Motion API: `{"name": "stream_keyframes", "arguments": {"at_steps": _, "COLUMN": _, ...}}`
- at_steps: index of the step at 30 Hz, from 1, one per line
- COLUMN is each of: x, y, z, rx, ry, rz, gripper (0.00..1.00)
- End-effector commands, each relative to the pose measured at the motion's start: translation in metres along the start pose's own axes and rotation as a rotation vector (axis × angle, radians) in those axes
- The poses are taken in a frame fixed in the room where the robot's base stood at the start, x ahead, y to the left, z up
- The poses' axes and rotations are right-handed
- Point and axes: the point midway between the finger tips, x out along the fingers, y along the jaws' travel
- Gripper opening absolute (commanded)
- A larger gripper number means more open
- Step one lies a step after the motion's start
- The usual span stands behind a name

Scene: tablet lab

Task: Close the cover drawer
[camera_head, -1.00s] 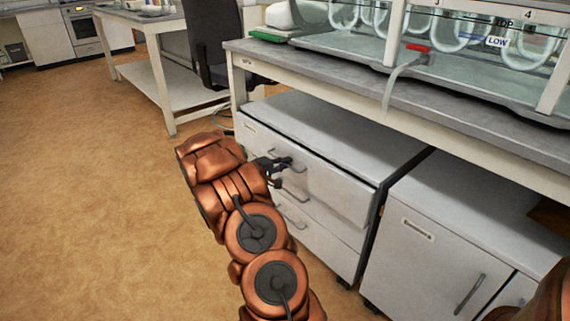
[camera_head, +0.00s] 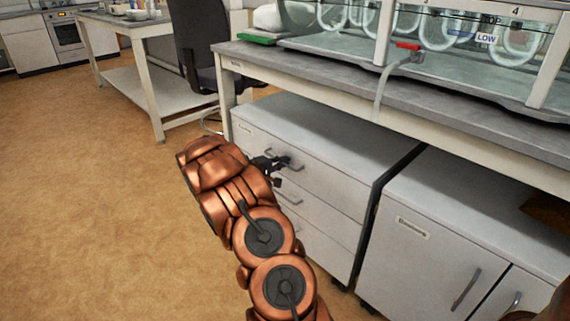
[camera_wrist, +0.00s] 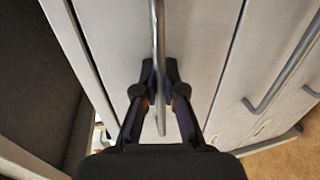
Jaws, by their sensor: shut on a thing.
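The cover drawer (camera_head: 335,188) is the top drawer of a low light-grey cabinet (camera_head: 325,130) under the bench. Its front looks about flush with the drawer fronts below. My gripper (camera_head: 281,164) is at the bar handle (camera_head: 297,167) on that front. In the wrist view, my gripper (camera_wrist: 159,78) is shut on the handle (camera_wrist: 158,30), with a dark finger on each side of the bar. The drawer front (camera_wrist: 115,45) fills the area behind the fingers. The inside of the drawer is not visible.
Lower drawers with handles (camera_head: 289,199) sit beneath. A second grey cabinet (camera_head: 420,255) stands to the right. The bench (camera_head: 300,75) overhangs both, with a glass tank and red-tapped hose (camera_head: 382,85) above. Open brown floor (camera_head: 90,200) lies left.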

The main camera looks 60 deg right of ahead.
Motion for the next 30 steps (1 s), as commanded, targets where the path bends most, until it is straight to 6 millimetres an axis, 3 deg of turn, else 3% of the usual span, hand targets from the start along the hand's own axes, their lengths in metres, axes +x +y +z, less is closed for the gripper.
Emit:
{"name": "stream_keyframes", "arguments": {"at_steps": 4, "x": 0.003, "y": 0.002, "z": 0.001, "rx": 0.002, "ry": -0.003, "rz": 0.003, "gripper": 0.20}}
{"name": "stream_keyframes", "arguments": {"at_steps": 17, "x": -0.002, "y": 0.001, "z": 0.000, "rx": 0.001, "ry": 0.000, "rz": 0.002, "gripper": 0.20}}
{"name": "stream_keyframes", "arguments": {"at_steps": 23, "x": -0.028, "y": 0.002, "z": -0.002, "rx": 0.000, "ry": 0.004, "rz": 0.005, "gripper": 0.20}}
{"name": "stream_keyframes", "arguments": {"at_steps": 30, "x": -0.074, "y": 0.002, "z": -0.001, "rx": 0.000, "ry": 0.002, "rz": 0.005, "gripper": 0.20}}
